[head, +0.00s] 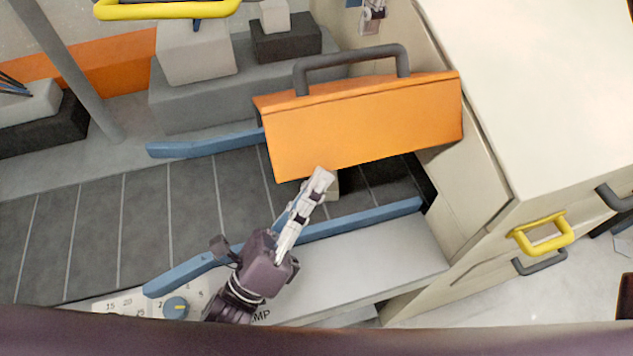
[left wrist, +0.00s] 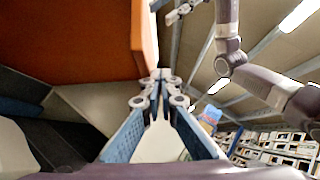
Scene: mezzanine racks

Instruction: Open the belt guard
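The belt guard (head: 365,125) is an orange box-like cover with a grey bar handle (head: 350,62) along its top. It spans the dark belt beside the cream cabinet; I cannot tell how far it is tilted. My left gripper (head: 322,174) is at its lower front edge, fingers pointing up at it. In the left wrist view the fingertips (left wrist: 160,76) meet beside the orange guard (left wrist: 75,35), with nothing visible between them; contact is unclear. My right arm (left wrist: 232,62) shows raised in the left wrist view; what seems its gripper (left wrist: 181,12) is too small to read.
The dark belt (head: 120,225) runs left between blue rails (head: 205,143). The cream cabinet (head: 530,90) stands at right with a yellow handle (head: 543,236). A panel with a blue knob (head: 175,307) is at lower left. Grey boxes (head: 195,55) stand behind the belt.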

